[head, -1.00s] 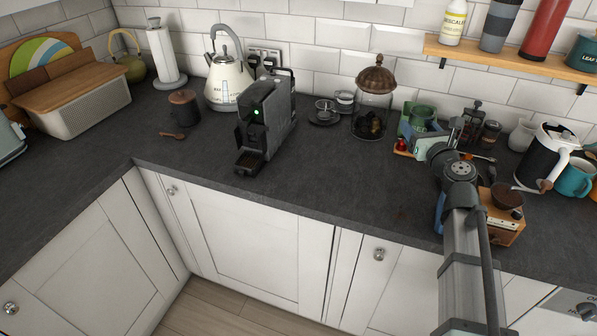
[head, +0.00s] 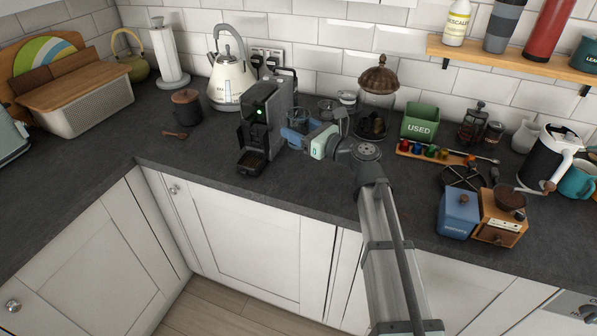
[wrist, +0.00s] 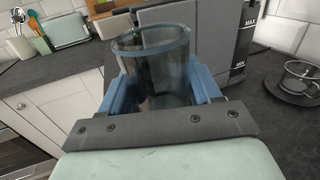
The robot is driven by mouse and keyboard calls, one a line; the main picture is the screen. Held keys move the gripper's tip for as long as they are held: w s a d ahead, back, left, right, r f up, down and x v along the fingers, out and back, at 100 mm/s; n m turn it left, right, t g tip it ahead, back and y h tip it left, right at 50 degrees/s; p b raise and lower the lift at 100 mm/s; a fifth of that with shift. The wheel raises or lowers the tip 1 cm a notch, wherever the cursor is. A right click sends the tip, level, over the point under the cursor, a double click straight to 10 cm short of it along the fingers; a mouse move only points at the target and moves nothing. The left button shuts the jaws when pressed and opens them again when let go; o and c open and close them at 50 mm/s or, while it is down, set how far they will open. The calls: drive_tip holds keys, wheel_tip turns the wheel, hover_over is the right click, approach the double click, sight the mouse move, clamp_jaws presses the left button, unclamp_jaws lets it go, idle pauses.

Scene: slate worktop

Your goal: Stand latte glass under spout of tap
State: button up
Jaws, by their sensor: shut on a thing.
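My gripper (head: 294,134) is just right of the black coffee machine (head: 268,125). In the wrist view its blue fingers (wrist: 157,92) are shut around a clear latte glass (wrist: 152,48), with the open rim up and slightly tilted in the picture. In the head view the glass (head: 299,116) is small and partly hidden by the gripper. Whether it touches the worktop I cannot tell.
A kettle (head: 230,82) stands behind the coffee machine. A glass jar (head: 376,100), a green "USED" bin (head: 420,123) and a capsule rack (head: 433,153) stand to the right.

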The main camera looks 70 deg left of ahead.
idle(0.3)
drive_tip(key=shift+f, duration=4.8)
drive_tip(key=shift+f, duration=0.1)
drive_tip(key=o, duration=1.2)
drive_tip(key=shift+f, duration=0.1)
drive_tip(key=v, duration=0.8)
drive_tip(key=shift+s+d, duration=0.1)
drive_tip(key=shift+d, duration=0.05)
drive_tip(key=r, duration=0.8)
drive_tip(key=shift+a, duration=0.35)
